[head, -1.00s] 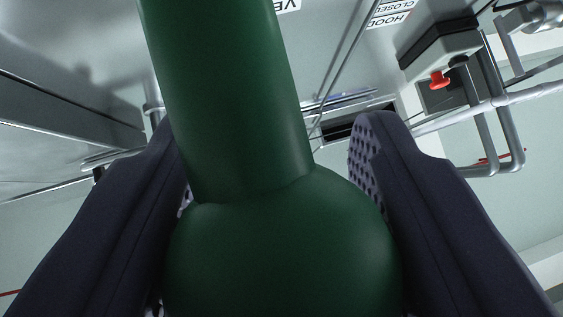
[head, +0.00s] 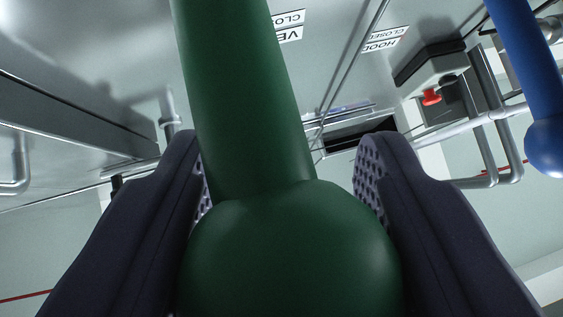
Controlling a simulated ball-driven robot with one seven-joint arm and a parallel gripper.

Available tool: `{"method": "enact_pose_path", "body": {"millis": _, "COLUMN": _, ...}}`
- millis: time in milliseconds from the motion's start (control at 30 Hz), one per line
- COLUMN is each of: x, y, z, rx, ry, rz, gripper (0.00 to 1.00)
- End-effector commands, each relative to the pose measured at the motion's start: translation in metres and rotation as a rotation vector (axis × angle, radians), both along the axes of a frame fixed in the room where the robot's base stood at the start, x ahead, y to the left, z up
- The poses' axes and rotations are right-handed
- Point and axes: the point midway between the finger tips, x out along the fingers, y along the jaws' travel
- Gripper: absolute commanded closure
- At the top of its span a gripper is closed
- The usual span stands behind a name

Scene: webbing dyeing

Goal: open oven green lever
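The green lever (head: 245,90) fills the middle of the head view. Its shaft runs up out of the picture, and its round knob (head: 292,255) is at the bottom. My gripper (head: 282,172) has one dark finger on each side of the knob, and both fingers appear to bear on it. The textured inner pads show beside the shaft's lower end, with gaps between pads and shaft. The lower contact areas are hidden behind the knob. The oven's own body and door cannot be clearly told from the grey metal surfaces around.
A blue lever (head: 530,85) hangs at the upper right. White labels (head: 383,40) and thin rods are on the grey panel above. A red button (head: 431,97) and bent pipes (head: 490,130) are at the right. A grey metal body (head: 60,110) stands at the left.

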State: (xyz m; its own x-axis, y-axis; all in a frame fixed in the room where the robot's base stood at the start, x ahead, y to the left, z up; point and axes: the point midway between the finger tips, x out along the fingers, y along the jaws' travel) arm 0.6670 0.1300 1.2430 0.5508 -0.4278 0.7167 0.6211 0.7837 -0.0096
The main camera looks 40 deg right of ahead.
Motion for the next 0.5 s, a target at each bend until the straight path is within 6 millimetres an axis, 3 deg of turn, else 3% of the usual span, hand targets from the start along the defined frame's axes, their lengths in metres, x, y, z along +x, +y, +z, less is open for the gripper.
{"method": "enact_pose_path", "body": {"millis": 33, "x": -0.0012, "y": 0.0062, "z": -0.0008, "rx": 0.0, "ry": -0.001, "rz": 0.011, "gripper": 0.45}}
{"method": "enact_pose_path", "body": {"millis": 100, "x": -0.0011, "y": 0.0057, "z": -0.0006, "rx": 0.0, "ry": -0.001, "rz": 0.009, "gripper": 0.29}}
{"method": "enact_pose_path", "body": {"millis": 500, "x": -0.0064, "y": 0.0082, "z": -0.0083, "rx": -0.001, "ry": 0.002, "rz": 0.006, "gripper": 0.29}}
